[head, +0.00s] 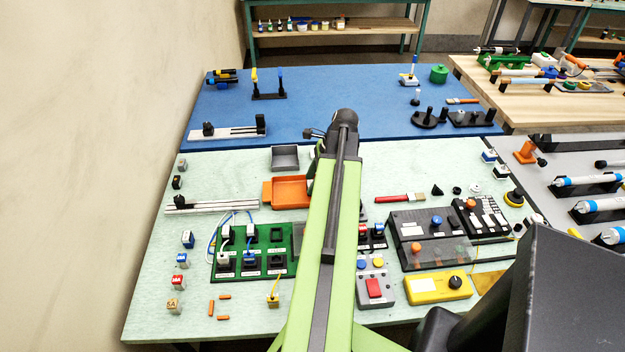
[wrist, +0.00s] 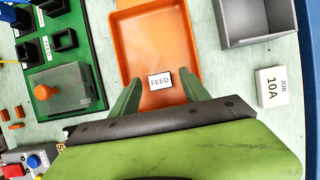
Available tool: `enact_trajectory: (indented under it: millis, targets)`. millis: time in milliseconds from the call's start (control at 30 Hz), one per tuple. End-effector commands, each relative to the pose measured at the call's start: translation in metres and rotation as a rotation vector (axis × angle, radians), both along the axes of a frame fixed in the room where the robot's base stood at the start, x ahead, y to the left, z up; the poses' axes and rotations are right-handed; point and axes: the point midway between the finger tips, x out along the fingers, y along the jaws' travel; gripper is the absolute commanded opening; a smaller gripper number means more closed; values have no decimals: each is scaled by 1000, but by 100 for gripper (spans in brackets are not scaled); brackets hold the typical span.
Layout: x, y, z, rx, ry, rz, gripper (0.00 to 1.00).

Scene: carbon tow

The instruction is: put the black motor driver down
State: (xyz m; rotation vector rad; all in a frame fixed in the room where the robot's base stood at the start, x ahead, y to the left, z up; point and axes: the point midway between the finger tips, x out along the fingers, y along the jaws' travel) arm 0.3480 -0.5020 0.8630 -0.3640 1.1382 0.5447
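In the wrist view a small piece with a dark edge and a white FEED label (wrist: 160,81) shows over the floor of the orange tray (wrist: 188,30). It may be the top of the black motor driver; its sides are hidden, so I cannot be sure. My gripper (wrist: 160,78) has its two green fingers apart, one on each side of this piece, with orange showing between. I cannot tell the height of the fingers above the tray. In the head view the orange tray (head: 290,191) is partly behind my arm, and the gripper is hidden.
A green board (head: 252,262) with black sockets and cables lies left of my arm. A grey bin (head: 285,158) stands behind the tray. Grey and black panels (head: 430,250) fill the right side.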

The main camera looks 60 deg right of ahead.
Motion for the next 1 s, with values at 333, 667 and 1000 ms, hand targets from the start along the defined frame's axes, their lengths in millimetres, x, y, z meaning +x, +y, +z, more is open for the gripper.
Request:
enact_trajectory:
  millis: [333,667,1000]
  targets:
    - [0,0,7,0,0,1,53]
    - [-17,-12,66,0,0,-1,53]
    - [-36,-26,116,0,0,1,53]
